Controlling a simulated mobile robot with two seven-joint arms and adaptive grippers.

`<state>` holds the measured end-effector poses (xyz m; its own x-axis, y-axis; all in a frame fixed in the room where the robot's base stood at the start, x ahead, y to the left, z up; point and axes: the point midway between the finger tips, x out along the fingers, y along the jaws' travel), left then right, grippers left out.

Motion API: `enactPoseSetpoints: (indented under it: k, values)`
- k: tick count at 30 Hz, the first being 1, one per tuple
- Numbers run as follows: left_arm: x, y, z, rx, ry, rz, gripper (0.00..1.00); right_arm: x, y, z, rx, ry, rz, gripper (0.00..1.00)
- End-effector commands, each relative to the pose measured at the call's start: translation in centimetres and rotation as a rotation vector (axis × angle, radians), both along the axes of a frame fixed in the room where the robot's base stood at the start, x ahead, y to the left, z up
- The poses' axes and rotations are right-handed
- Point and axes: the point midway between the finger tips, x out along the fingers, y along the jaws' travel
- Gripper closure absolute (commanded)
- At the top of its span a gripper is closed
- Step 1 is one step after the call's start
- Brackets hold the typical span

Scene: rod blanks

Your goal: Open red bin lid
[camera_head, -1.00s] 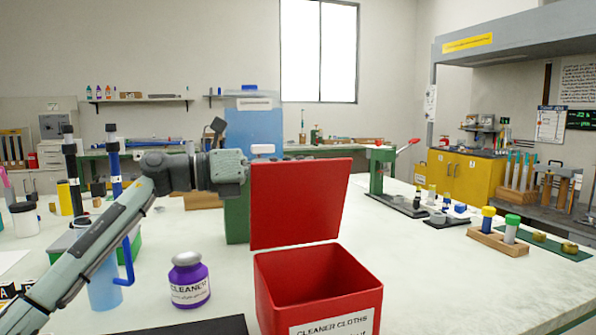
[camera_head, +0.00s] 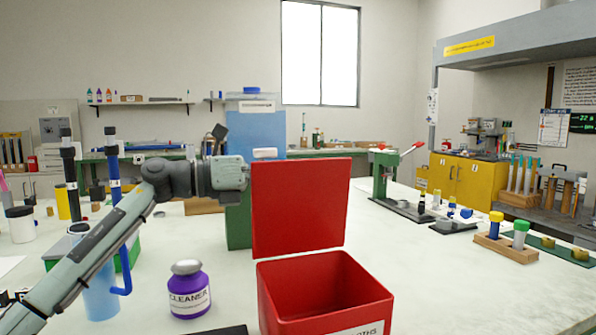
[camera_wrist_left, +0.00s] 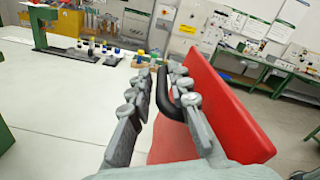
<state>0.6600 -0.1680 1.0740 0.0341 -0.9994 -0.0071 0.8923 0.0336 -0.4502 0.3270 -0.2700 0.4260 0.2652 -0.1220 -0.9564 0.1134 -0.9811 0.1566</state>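The red bin (camera_head: 268,303) stands open at the front edge of the head view, its inside visible and the lower part of its front cut off. Its red lid (camera_head: 300,205) stands about upright at the back rim. In the left wrist view the lid (camera_wrist_left: 225,100) is seen from its outer side, with a black handle (camera_wrist_left: 168,97) on it. My left gripper (camera_wrist_left: 163,84) has its fingers apart on either side of this handle, with a gap on the left; in the head view the lid hides the fingers. My right gripper is not in view.
A purple cleaner bottle (camera_head: 188,290) stands left of the bin, near a blue jug (camera_head: 100,295). A green press (camera_head: 380,175) and a wooden rack (camera_head: 505,246) with capped tubes stand to the right. The pale tabletop (camera_head: 430,280) right of the bin is clear.

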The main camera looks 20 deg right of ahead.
Motion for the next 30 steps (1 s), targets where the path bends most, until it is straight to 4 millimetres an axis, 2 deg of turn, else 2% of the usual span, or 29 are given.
enactPoseSetpoints:
  k: [2,10,14,17,24,30]
  values:
    - [0.0,0.0,0.1,-0.002,-0.001,0.000,0.69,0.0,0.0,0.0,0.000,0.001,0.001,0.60]
    - [0.0,0.0,0.3,-0.005,-0.002,0.000,0.69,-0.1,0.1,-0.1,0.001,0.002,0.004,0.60]
    - [0.0,1.0,0.4,-0.006,-0.002,0.001,0.69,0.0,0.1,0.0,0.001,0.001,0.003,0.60]
    - [0.0,2.6,0.3,-0.006,-0.002,0.003,0.69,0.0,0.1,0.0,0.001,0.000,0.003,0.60]
    - [-0.2,7.8,0.3,-0.003,-0.002,0.004,0.69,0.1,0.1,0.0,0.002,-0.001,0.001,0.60]
    - [-0.4,10.9,0.3,-0.004,-0.001,0.002,0.69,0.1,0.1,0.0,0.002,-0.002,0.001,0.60]
